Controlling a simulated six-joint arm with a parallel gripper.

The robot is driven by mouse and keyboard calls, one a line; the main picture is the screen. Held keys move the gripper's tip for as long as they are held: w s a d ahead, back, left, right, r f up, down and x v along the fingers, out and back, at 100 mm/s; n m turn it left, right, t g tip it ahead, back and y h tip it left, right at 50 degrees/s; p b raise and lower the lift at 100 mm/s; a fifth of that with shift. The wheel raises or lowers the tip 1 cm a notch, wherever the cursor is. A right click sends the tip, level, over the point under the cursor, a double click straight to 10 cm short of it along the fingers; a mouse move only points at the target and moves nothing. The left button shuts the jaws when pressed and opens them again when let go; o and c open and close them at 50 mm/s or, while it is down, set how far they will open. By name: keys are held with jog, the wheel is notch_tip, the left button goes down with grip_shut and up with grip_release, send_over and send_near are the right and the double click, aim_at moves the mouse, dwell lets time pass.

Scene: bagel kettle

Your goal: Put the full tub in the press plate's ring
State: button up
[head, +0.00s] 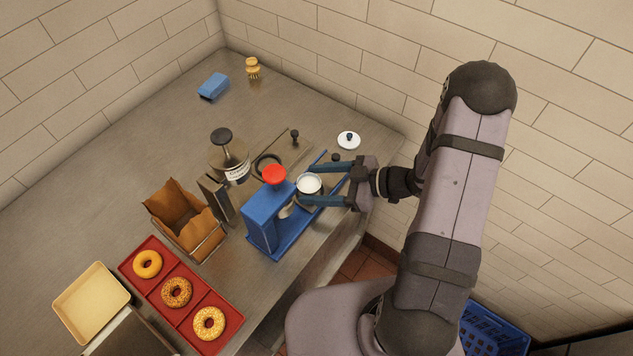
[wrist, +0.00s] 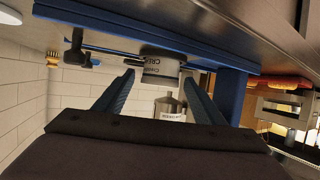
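The tub (head: 309,184) is a small round container with white contents, open at the top. It stands at the blue press (head: 262,228), right of its red knob (head: 273,175).
A labelled steel canister (head: 229,157) and a paper-lined holder (head: 183,219) stand left of the press. A red tray (head: 160,285) holds bagels. A white lid (head: 348,141) lies behind my gripper. A blue sponge (head: 213,86) and brush (head: 252,68) are far back.

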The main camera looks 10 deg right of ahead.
jog(key=shift+r, duration=0.2)
jog(key=shift+d, duration=0.25)
jog(key=b+v, duration=0.3)
jog(key=v, duration=0.9)
jog(key=w+d+m+t+h, duration=0.4)
jog(key=w+d+m+h, duration=0.3)
jog(key=w+h, duration=0.45)
jog(key=s+a+m+g, duration=0.3)
jog(key=s+a+g, duration=0.1)
jog(key=s, duration=0.7)
jog(key=s+a+f+m+g+h, duration=0.1)
jog(key=s+a+m+g, duration=0.2)
jog(key=s, duration=0.8)
jog(key=a+g, duration=0.2)
jog(key=a, duration=0.1)
jog(key=shift+s+a+f+m, duration=0.15)
jog(key=shift+s+f+m, duration=0.1)
jog(key=shift+s+m, duration=0.05)
